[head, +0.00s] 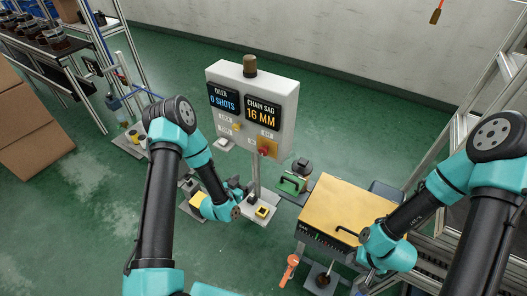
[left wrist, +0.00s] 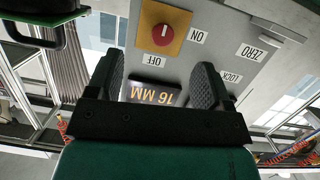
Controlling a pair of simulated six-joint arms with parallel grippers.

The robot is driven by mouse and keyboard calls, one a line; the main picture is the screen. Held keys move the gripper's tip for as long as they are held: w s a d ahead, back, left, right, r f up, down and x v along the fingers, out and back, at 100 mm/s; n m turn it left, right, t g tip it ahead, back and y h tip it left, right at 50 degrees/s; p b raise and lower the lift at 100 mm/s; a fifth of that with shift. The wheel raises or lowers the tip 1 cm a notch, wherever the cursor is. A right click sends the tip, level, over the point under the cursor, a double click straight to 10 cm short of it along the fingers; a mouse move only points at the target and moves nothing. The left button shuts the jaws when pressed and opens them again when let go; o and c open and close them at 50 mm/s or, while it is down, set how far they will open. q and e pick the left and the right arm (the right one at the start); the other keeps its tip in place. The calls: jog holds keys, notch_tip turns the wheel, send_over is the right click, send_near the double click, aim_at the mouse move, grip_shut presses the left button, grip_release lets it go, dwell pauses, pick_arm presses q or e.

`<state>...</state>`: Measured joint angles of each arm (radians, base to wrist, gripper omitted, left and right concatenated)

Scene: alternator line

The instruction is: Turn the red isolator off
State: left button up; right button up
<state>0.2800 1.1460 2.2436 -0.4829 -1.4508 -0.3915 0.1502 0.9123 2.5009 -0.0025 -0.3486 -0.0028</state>
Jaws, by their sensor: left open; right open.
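The red isolator (head: 264,150) is a red knob on a yellow plate, low on the right of the grey panel's face. In the left wrist view the red knob (left wrist: 161,37) appears above centre, with a short pale mark on it. The ON label (left wrist: 197,38) is to its right and the OFF label (left wrist: 154,61) below it. My left gripper (head: 238,188) is open and empty, below the panel and apart from the knob; its two black fingers (left wrist: 157,70) show spread. My right gripper (head: 350,235) is by the yellow-topped box, well away from the isolator.
The grey panel (head: 285,95) stands on a post, with OILER and CHAIN SAG displays and a beacon (head: 250,66) on top. A yellow-topped box (head: 345,208) and a green-handled device (head: 292,184) stand to the right. A small yellow-black button box (head: 262,212) is near the post.

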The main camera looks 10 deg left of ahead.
aim_at(262, 152)
pick_arm(q)
jog(key=w+r+t, duration=0.1)
jog(key=t, duration=0.1)
jog(key=shift+w+a+r+m+t, duration=0.3)
jog(key=shift+w+a+r+t, duration=0.1)
jog(key=x, duration=1.7)
jog(key=shift+w+d, duration=0.1)
jog(key=shift+w, duration=0.1)
jog(key=c, duration=0.9)
